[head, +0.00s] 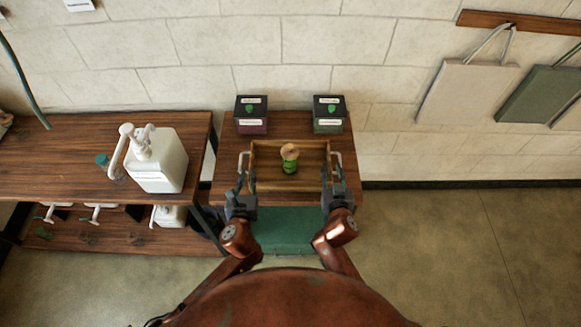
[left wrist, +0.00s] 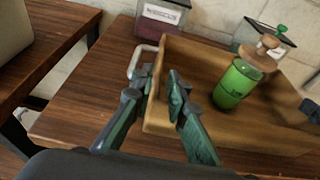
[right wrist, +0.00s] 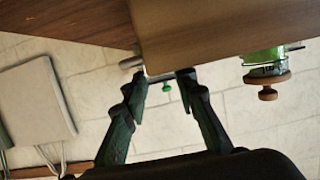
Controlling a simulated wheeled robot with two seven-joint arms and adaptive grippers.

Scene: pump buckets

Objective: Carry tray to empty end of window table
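A wooden tray (head: 265,170) with a metal handle at each end sits on a small wooden table. A green jar with a tan top (head: 290,158) stands inside it. My left gripper (head: 240,180) is at the tray's left end. In the left wrist view its fingers (left wrist: 154,86) are spread near the tray's wall and left handle (left wrist: 140,62), not closed on either. My right gripper (head: 334,178) is at the right end. In the right wrist view its fingers (right wrist: 162,80) are apart near the tray corner and the right handle (right wrist: 131,62). Contact is unclear.
Two dark labelled boxes (head: 251,115) (head: 328,114) stand behind the tray. A white pump container (head: 158,160) stands on a longer wooden table (head: 60,165) to the left, with more pump items below. Bags hang on the right wall. The floor at right is clear.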

